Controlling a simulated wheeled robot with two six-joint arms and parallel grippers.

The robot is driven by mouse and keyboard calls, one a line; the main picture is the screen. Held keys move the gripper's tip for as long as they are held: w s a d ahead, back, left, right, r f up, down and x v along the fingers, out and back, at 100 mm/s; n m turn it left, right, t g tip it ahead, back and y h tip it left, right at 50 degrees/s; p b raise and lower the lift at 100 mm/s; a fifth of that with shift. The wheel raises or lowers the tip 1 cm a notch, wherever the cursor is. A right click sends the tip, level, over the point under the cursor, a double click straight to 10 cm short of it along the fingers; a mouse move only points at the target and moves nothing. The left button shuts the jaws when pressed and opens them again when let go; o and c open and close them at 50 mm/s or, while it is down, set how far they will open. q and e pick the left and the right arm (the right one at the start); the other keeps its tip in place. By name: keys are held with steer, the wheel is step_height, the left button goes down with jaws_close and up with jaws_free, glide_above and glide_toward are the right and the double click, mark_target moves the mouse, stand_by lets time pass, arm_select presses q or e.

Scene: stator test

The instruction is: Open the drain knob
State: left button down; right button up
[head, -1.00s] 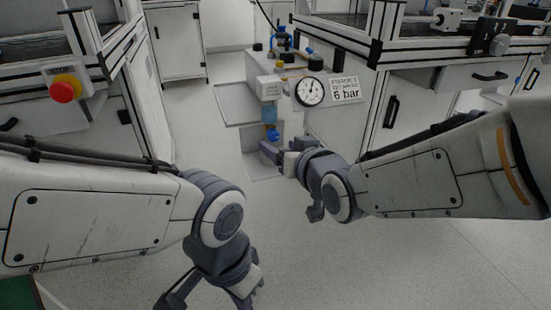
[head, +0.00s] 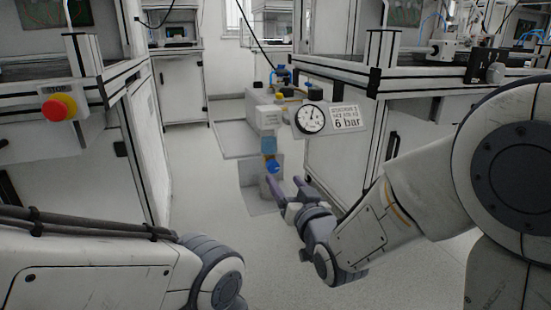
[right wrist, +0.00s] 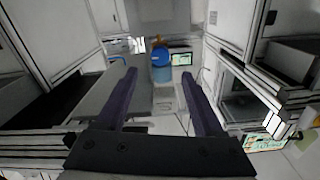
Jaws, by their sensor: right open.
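A blue drain knob (head: 272,166) hangs at the bottom of a filter unit, under a translucent blue bowl (head: 269,146) and a brass-coloured part. In the right wrist view a blue round part (right wrist: 161,70), with a brass-coloured piece at its top, shows ahead between the fingers; I cannot tell how much of it is knob. My right gripper (head: 284,179) is open and empty. Its purple fingers point toward the knob from just below it and to the right, seemingly apart from it. My left arm shows at the lower left, but its gripper is out of view.
A pressure gauge (head: 310,119) beside a "6 bar" sign (head: 346,117) sits just above and right of the knob. A white cabinet (head: 335,158) stands right of the gripper. A red stop button (head: 59,107) is at left.

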mark_target(274, 168)
steer(key=p+x, duration=0.5)
steer(key=shift+w+a, duration=0.1)
steer(key=shift+w, duration=0.05)
steer(key=shift+x, duration=0.85)
steer(key=shift+f, duration=0.15)
steer(key=shift+c, duration=0.3)
jaws_close()
